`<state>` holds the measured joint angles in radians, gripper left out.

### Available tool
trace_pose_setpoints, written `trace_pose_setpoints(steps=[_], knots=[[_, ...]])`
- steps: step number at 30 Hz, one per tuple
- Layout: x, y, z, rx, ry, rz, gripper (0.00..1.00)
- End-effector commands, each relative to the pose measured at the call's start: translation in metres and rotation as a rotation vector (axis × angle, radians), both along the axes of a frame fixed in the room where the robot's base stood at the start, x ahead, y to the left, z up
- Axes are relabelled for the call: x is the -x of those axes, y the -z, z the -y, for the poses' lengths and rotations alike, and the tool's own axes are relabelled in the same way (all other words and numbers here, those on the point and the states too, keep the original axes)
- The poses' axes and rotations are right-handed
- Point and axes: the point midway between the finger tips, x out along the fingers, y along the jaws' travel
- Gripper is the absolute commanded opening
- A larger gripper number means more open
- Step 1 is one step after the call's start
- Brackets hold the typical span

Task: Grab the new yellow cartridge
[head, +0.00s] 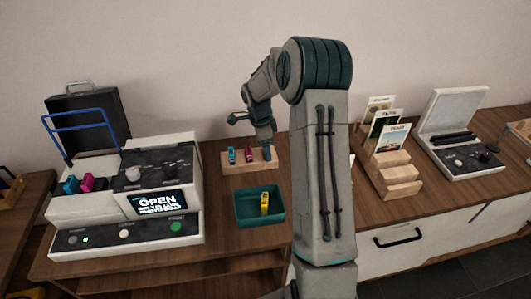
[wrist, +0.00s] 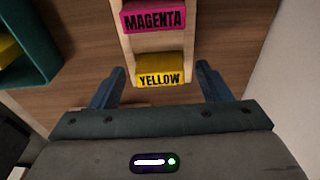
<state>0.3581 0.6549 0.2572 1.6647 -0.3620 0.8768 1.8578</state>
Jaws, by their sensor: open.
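The yellow cartridge (wrist: 160,72), with "YELLOW" printed on it, sits in a slot of the wooden rack (wrist: 132,45) in the wrist view. My gripper (wrist: 160,70) is open, with one blue finger on each side of this cartridge and visible space between; it holds nothing. In the head view my gripper (head: 266,146) is at the right end of the wooden rack (head: 262,166) and hides the cartridge there. Another yellow cartridge (head: 264,203) stands in the teal tray (head: 244,216) in front of the rack.
A magenta cartridge (wrist: 155,18) sits beside the yellow one in the rack, with a cyan cartridge (head: 231,155) further left. An open printer (head: 160,165), its screen reading "OPEN", stands left. A wooden card holder (head: 390,175) stands right. The wall is close behind the rack.

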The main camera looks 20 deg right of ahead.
Motion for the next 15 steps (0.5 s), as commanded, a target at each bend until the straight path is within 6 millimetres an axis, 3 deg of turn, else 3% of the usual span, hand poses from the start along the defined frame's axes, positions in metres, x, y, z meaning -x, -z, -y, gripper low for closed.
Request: trace_pose_setpoints(steps=[3,9,15], knots=[[0.0,-0.0002,0.0001,0.0,0.0,0.0,0.71],[0.0,-0.0005,0.0001,0.0,0.0,0.0,0.23],[-0.0001,-0.0007,0.0001,0.0,0.0,0.0,0.23]])
